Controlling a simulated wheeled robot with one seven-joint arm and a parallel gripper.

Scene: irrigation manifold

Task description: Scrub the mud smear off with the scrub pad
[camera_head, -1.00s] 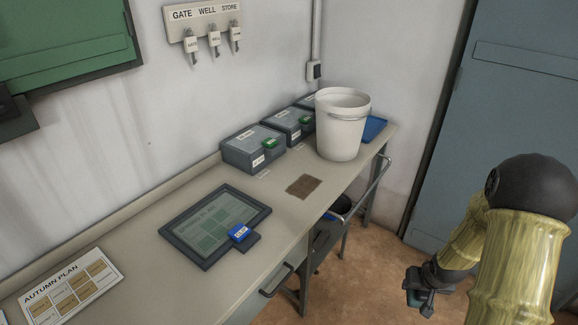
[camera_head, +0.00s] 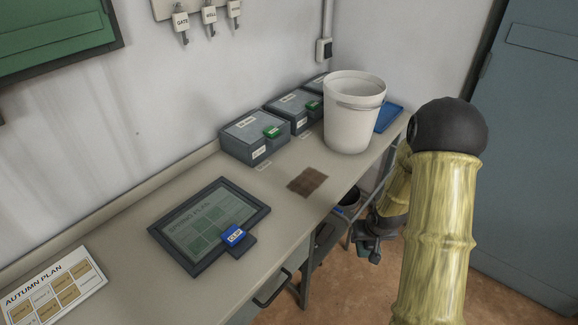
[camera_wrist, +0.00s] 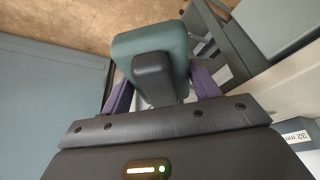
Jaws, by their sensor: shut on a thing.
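The mud smear (camera_head: 307,181) is a brown, roughly square patch on the bench top, in front of the grey boxes and left of the white bucket. My gripper (camera_head: 374,255) is low beside the bench's right front edge, apart from the smear. In the wrist view my gripper (camera_wrist: 152,95) is shut on the scrub pad (camera_wrist: 150,44), a teal block with a dark grip on it. In the head view the pad is too dark and small to make out clearly.
The white bucket (camera_head: 353,112) stands right of the smear, with a blue tray (camera_head: 388,117) behind it. Grey lidded boxes (camera_head: 254,136) line the wall. A framed plan board (camera_head: 210,226) with a blue tag lies left of the smear. A rail runs along the bench front.

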